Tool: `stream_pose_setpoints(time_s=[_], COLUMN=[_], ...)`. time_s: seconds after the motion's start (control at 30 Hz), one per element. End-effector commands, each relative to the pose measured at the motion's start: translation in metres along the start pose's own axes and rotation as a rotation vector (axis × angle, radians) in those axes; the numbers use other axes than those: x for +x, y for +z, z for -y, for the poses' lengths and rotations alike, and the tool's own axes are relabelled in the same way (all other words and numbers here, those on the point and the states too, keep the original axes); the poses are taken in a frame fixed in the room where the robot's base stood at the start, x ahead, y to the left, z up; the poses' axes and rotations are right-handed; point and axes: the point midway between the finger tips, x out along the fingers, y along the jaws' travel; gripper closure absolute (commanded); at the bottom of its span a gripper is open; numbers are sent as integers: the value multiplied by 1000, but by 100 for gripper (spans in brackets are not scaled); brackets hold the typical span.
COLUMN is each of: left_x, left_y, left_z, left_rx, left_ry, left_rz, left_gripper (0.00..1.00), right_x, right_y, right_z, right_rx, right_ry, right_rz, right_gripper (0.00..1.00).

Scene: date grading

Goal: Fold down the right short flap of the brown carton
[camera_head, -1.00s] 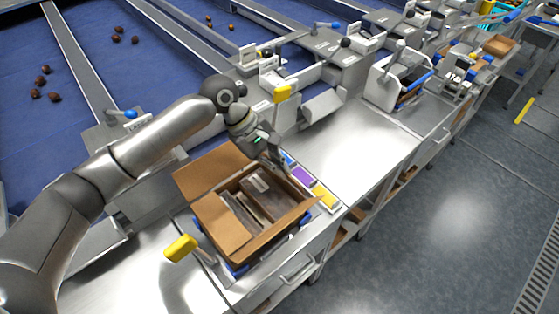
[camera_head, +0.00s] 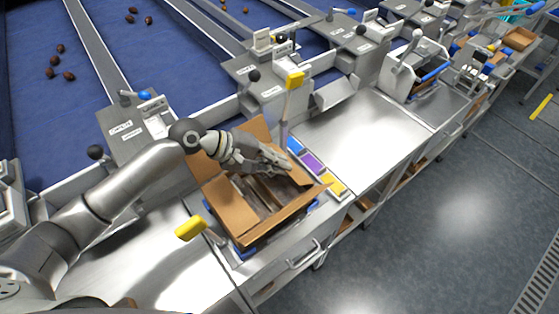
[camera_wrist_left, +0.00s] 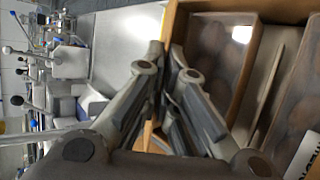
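The brown carton (camera_head: 238,213) stands open on the steel bench in the head view, with flat packs inside. One flap stands up at its far side, and a broad flap lies along its left side. The right short flap (camera_head: 300,174) shows partly beside my left gripper (camera_head: 284,163), which hides some of it and of the inside. My left gripper is low over the carton's right end, fingers pointing right. In the left wrist view its fingertips (camera_wrist_left: 166,50) are nearly together by the carton's brown edge (camera_wrist_left: 170,22). No held thing shows. My right gripper is out of view.
Blue, purple (camera_head: 312,162) and yellow pads lie just right of the carton. A yellow-topped lever (camera_head: 293,80) stands behind it, and another yellow handle (camera_head: 191,228) is at its left. Bare steel bench (camera_head: 350,135) lies further right.

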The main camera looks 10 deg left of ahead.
Motion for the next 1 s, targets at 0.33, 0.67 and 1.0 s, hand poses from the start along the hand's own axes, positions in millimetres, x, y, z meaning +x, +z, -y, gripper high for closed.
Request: stream_pose_setpoints(time_s=[0.33, 0.67, 1.0], left_x=[0, 0, -13], left_y=[0, 0, -1], left_z=[0, 0, 1], left_rx=[1, 1, 1], left_ry=[4, 4, 2], left_rz=[0, 0, -2], left_gripper=[100, 76, 76], right_x=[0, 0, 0], right_y=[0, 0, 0], right_z=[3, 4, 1], right_rx=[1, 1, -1], right_ry=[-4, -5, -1], right_rz=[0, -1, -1], right_gripper=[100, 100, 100])
